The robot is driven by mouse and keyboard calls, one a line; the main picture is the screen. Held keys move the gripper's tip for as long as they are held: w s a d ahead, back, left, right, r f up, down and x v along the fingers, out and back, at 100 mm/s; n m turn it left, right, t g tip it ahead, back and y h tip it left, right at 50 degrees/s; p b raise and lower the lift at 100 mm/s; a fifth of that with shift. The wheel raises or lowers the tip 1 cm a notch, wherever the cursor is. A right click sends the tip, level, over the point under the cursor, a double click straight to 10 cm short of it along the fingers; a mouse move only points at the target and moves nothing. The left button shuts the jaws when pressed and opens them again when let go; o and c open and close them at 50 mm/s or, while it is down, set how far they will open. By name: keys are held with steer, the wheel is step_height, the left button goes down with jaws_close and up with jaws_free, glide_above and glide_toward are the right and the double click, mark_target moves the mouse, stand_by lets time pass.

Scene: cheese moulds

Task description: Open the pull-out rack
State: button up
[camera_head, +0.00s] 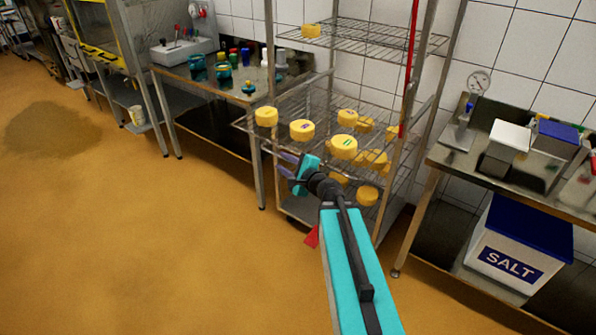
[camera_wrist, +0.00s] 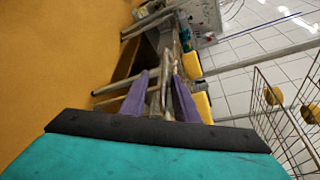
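The metal wire rack (camera_head: 400,130) stands against the tiled wall. Its middle wire shelf (camera_head: 245,124) sticks out past the front posts toward the left, and several round yellow cheeses (camera_head: 302,130) lie on it. My gripper (camera_head: 280,164) is just below this shelf, near its front edge. In the wrist view its two purple fingers (camera_wrist: 160,76) stand apart with a gap between them. Thin grey metal shows in the gap, but I cannot tell whether the fingers touch it. Part of the lower rack is hidden behind my arm.
A steel table (camera_head: 205,85) with jars stands left of the rack. At right, a bench (camera_head: 470,165) holds boxes and a gauge, with a white salt bin (camera_head: 510,250) below. A red tag (camera_head: 312,237) shows near the rack's foot. The orange floor (camera_head: 150,240) in front is clear.

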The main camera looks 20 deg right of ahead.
steer(key=shift+s+d+r+p, duration=0.15)
steer(key=shift+s+p, duration=0.35)
steer(key=shift+p, duration=1)
steer(key=s+p, duration=0.7)
steer(key=p, duration=0.6)
steer(key=shift+d, duration=0.45)
steer(key=shift+s, duration=0.1)
